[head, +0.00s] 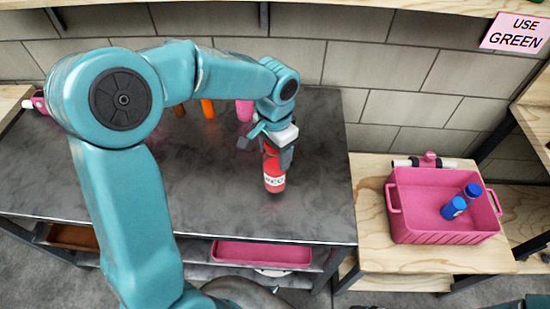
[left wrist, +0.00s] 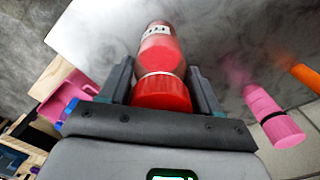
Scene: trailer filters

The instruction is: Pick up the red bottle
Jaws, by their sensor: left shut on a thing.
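The red bottle (head: 273,175) has a white label and stands near the right end of the dark table. My left gripper (head: 279,150) comes down on it from above and is shut on its upper part. In the left wrist view the red bottle (left wrist: 160,70) lies between the two grey fingers of my left gripper (left wrist: 160,90), its red cap toward the camera. Whether its base touches the table is hard to tell. My right gripper is not in view.
A pink bottle (head: 244,110) and an orange bottle (head: 207,109) stand behind on the dark table (head: 315,215). A sign (head: 516,33) reads "USE GREEN".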

